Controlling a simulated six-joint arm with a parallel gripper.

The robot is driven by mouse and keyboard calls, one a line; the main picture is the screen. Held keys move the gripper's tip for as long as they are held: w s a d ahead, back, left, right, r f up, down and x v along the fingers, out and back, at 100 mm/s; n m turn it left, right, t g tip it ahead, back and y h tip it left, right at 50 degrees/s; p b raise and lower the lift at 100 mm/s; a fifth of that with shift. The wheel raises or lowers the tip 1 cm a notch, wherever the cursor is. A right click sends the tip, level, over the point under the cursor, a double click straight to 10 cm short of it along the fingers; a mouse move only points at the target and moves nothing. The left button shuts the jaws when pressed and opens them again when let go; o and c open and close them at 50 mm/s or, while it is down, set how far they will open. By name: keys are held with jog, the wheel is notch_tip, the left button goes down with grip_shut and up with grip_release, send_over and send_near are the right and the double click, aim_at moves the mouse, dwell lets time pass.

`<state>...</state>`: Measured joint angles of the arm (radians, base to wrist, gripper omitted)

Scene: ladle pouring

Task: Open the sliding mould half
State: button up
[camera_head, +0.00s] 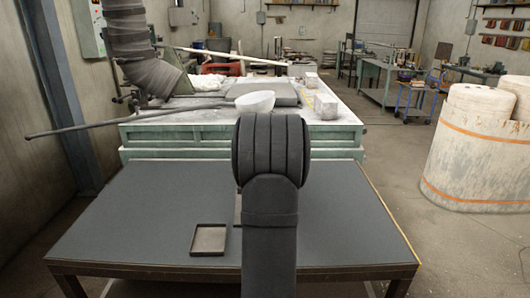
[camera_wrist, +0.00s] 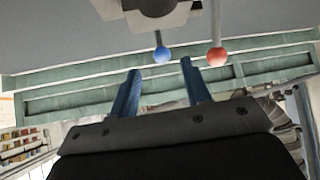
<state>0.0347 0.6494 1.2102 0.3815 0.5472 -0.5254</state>
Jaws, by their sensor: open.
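In the wrist view, a grey mould block (camera_wrist: 152,12) with a dark round part shows at the top edge, partly cut off. A thin rod with a blue ball (camera_wrist: 162,55) and another with a red ball (camera_wrist: 218,57) extend from its side. My gripper (camera_wrist: 161,67) is open, its two blue fingers apart. The blue ball appears between the fingertips in the picture; I cannot tell its depth relative to them. The red ball is outside, right of the right finger. In the head view my arm hides the gripper and almost all of the mould.
A shallow square tray (camera_head: 208,240) lies on the dark table (camera_head: 130,215), left of my arm. Behind is a green bench (camera_head: 170,137) with a white bowl (camera_head: 255,101) and a long dark rod (camera_head: 110,119). Much of the table top is bare on both sides.

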jog(key=v, duration=0.8)
jog(key=shift+s+r, duration=0.3)
jog(key=shift+w, duration=0.1)
jog(key=x, duration=1.7)
jog(key=shift+f, duration=0.2)
jog(key=shift+d+r, duration=0.1)
jog(key=v, duration=1.7)
jog(key=x, duration=1.7)
jog(key=shift+w+f, duration=0.15)
jog(key=shift+f, duration=0.15)
jog(key=shift+s+r, duration=0.2)
jog(key=shift+s, duration=0.8)
